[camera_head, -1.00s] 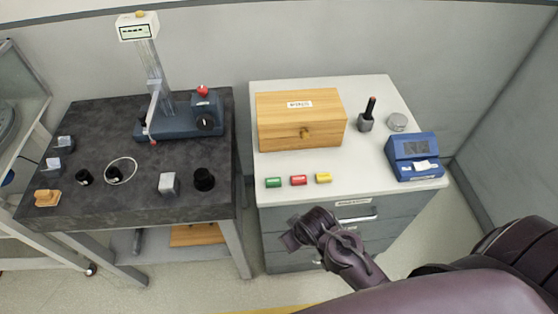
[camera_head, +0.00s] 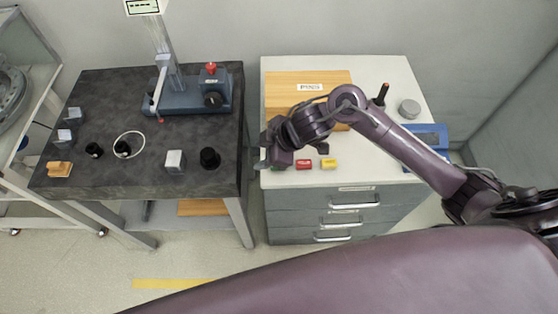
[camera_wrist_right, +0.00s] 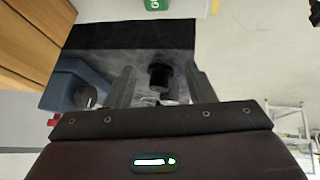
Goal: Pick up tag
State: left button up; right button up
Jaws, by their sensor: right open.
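A red tag (camera_head: 304,164) and a yellow tag (camera_head: 329,165) lie on the white top of a grey drawer cabinet (camera_head: 385,166). My right gripper (camera_head: 268,152) is above the cabinet's left front edge, left of the red tag. It is open with nothing between its fingers. A green tag (camera_wrist_right: 156,5) shows at the top edge of the right wrist view, cut off, beyond the fingertips (camera_wrist_right: 160,84). My left gripper is out of view.
A wooden box (camera_head: 283,88) stands behind the tags, partly covered by my right arm. A blue device (camera_head: 431,133) and a grey cylinder (camera_head: 409,109) are at right. A dark table (camera_head: 105,90) with a height gauge (camera_head: 181,97) stands left, across a narrow gap.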

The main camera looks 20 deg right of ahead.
jog(key=s+d+g+h, duration=0.1)
jog(key=d+g, duration=0.2)
jog(key=d, duration=0.5)
jog(key=p+x, duration=0.1)
jog(key=x, duration=0.5)
jog(key=shift+w+a+r+p, duration=0.1)
jog(key=shift+a+r+p, duration=0.05)
jog(key=shift+a+p, duration=0.25)
jog(key=shift+w+a+f, duration=0.1)
jog(key=shift+a+f, duration=0.1)
jog(key=shift+f, duration=0.3)
jog(key=c, duration=1.1)
jog(key=shift+o, duration=0.2)
jog(key=shift+r, duration=0.1)
